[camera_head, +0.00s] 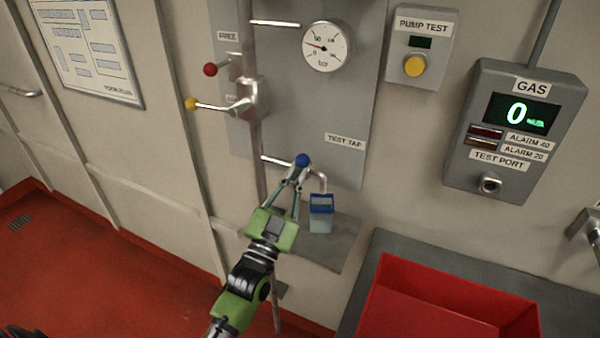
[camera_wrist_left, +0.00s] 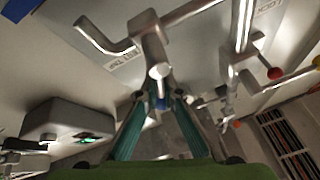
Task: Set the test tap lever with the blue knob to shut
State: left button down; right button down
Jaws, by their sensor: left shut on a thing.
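The blue knob (camera_head: 302,160) of the test tap lever is just below the TEST TAP label (camera_head: 345,142) on the grey panel. The tap's pipe (camera_head: 277,161) runs out to it from the left, and a bent spout (camera_head: 322,181) shows at its right. My left gripper (camera_head: 298,174) reaches up from below and is shut on the knob. In the left wrist view the blue knob (camera_wrist_left: 161,103) is between the two fingers, partly hidden behind a metal end of the tap. My right gripper is not in view.
A blue-rimmed cup (camera_head: 321,222) stands under the spout on a grey shelf (camera_head: 341,240). A red-knobbed lever (camera_head: 211,69) and a yellow-knobbed lever (camera_head: 191,104) are at upper left. A gauge (camera_head: 327,46) is above. A red bin (camera_head: 400,300) is at lower right.

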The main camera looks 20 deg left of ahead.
pick_arm(q)
jog(key=n+y, duration=0.1)
jog(key=n, duration=0.1)
jog(key=a+n+y+p, duration=0.1)
jog(key=n, duration=0.1)
jog(key=shift+r+n+g+y, duration=0.15)
jog(key=shift+n+g+y, duration=0.15)
jog(key=shift+y, duration=0.1)
jog(key=shift+a+n+y+p, duration=0.1)
jog(key=shift+n+y+p, duration=0.3)
jog(key=shift+n, duration=0.6)
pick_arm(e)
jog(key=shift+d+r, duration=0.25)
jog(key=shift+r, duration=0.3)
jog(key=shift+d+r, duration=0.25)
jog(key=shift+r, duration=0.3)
pick_arm(q)
jog(key=c, duration=2.2)
grip_release()
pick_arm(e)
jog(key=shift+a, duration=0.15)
pick_arm(q)
jog(key=v, duration=1.2)
jog(key=shift+s, duration=0.1)
